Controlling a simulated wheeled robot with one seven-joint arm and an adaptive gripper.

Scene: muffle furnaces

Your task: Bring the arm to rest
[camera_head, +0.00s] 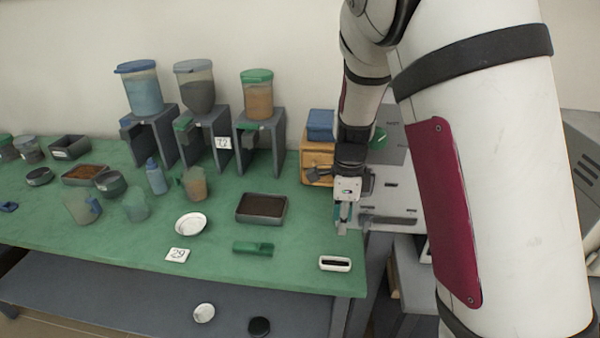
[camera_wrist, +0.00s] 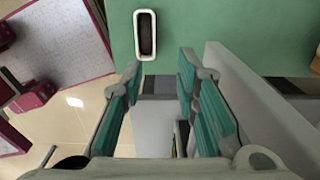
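My gripper (camera_head: 344,217) hangs pointing down over the right end of the green table (camera_head: 220,255) in the head view. In the wrist view my gripper (camera_wrist: 160,88) has its two teal-padded fingers apart, with nothing between them. A small white dish with dark content (camera_head: 335,263) stands on the table near the front right corner, below and apart from the gripper. The same white dish (camera_wrist: 146,35) shows beyond the fingertips in the wrist view.
A wooden drawer box (camera_head: 317,162) and a grey-white furnace (camera_head: 390,205) stand close by the gripper. A dark tray (camera_head: 262,207), a white bowl (camera_head: 191,224), a green scoop (camera_head: 253,248) and a number card (camera_head: 177,255) lie left. Hopper dispensers (camera_head: 258,110) stand behind.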

